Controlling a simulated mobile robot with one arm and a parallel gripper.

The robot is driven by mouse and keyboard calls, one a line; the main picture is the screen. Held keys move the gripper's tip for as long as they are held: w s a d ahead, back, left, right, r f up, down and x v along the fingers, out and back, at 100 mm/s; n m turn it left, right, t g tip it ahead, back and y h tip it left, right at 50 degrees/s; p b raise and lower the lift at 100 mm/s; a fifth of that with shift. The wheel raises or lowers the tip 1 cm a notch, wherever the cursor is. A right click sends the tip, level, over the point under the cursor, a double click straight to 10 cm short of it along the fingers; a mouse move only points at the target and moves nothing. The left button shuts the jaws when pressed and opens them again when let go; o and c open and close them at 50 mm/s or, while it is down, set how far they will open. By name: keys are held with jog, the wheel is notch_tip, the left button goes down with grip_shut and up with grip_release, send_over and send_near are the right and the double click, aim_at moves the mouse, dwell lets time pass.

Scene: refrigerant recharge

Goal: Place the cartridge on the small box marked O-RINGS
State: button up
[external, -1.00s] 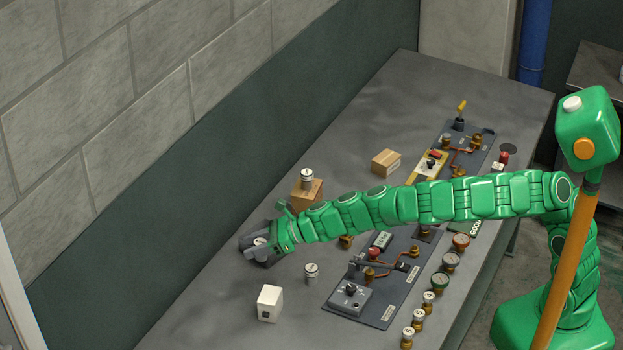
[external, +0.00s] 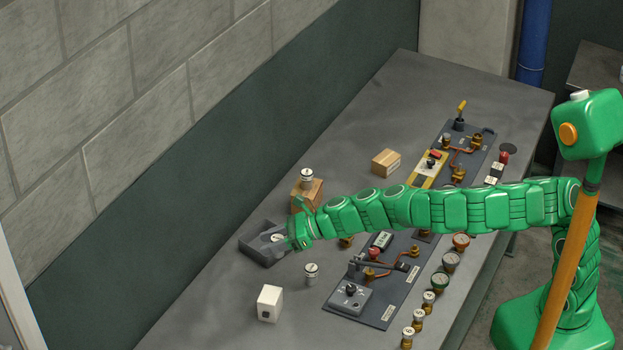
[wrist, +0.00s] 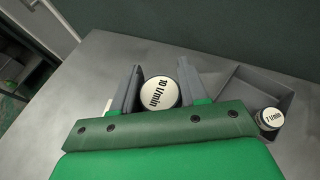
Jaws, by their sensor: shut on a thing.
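A white-topped cartridge marked 10 l/min (wrist: 160,92) sits between the two fingers of my gripper (wrist: 158,88) in the wrist view, and the gripper is shut on it. In the external view my gripper (external: 288,241) is at the right side of a grey tray (external: 255,251). A cardboard box (external: 306,196) behind my wrist carries another white-topped cartridge (external: 306,177). A second cardboard box (external: 385,163) stands farther back with a bare top, and a small white box (external: 269,304) stands nearer the front. I cannot read O-RINGS on any box.
A cartridge marked 7 l/min (wrist: 270,118) is at the tray's near right corner in the wrist view. Another cartridge (external: 311,273) stands on the bench. A manifold panel (external: 376,308) with gauges and a row of round parts lies to the right. The left bench is clear.

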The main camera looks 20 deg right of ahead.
jog(key=w+d+r, duration=0.3)
jog(key=w+d, duration=1.8)
jog(key=d, duration=0.1)
jog(key=w+d+r+m+t, duration=0.1)
jog(key=w+d, duration=0.2)
jog(key=d, duration=1.2)
jog(key=w+d+r, duration=0.1)
jog(key=w+d, duration=0.3)
jog(key=d, duration=1)
send_over(382, 157)
jog(key=shift+s+f, duration=0.2)
jog(key=shift+f, duration=2.05)
jog(key=shift+s+f, duration=0.15)
jog(key=shift+f, duration=2.1)
jog(key=shift+w+f, duration=0.1)
jog(key=shift+f, duration=0.05)
jog(key=shift+w+a+f, duration=0.1)
jog(key=shift+w, duration=0.05)
jog(key=shift+f, duration=1.65)
